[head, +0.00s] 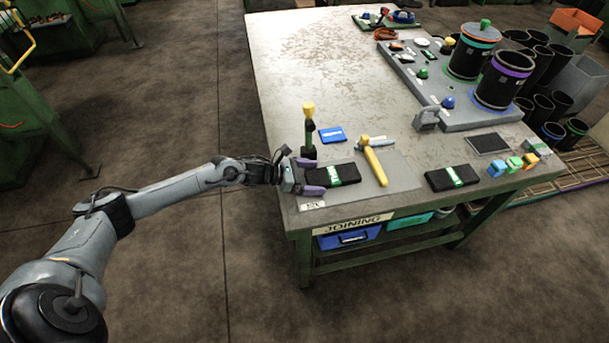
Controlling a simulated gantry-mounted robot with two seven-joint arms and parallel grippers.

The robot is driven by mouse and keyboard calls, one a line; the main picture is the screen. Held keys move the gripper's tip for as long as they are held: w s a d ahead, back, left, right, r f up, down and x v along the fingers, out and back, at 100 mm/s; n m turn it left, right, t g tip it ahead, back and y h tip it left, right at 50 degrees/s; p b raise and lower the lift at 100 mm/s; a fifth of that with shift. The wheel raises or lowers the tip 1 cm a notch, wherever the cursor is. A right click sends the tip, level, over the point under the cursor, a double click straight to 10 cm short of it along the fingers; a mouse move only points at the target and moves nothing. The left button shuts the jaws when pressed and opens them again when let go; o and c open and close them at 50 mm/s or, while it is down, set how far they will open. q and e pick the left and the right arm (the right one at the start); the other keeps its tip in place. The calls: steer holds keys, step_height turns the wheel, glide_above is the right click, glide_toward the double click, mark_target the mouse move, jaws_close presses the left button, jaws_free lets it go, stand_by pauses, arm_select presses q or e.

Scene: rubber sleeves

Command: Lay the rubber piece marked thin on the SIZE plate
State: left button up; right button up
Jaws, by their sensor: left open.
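A flat black rubber piece (326,178) with a green band lies at the left on a grey plate (402,176) near the table's front edge. Its band lettering is too small to read surely. A second black piece (440,180) with a green band lies on the bare table to the right of the plate. A small white tag (312,206) sits at the plate's front left; its text is not clear. My left gripper (310,176) is open, its purple fingertips apart at the left end of the first piece. My right gripper is out of view.
A green tool with a yellow top (309,128) stands upright behind the gripper. A blue card (332,135), dark square pad (488,144) and coloured blocks (513,164) are nearby. The table's back left is clear.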

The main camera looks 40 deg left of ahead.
arm_select(q)
steer(key=p+v, duration=0.2)
steer(key=v, duration=0.8)
steer(key=shift+s+a+r, duration=0.1)
steer(key=shift+s+r, duration=0.05)
steer(key=shift+s+a+r, duration=0.3)
steer(key=shift+s+a, duration=0.1)
steer(key=shift+s, duration=0.15)
steer(key=shift+s+a+r, duration=0.1)
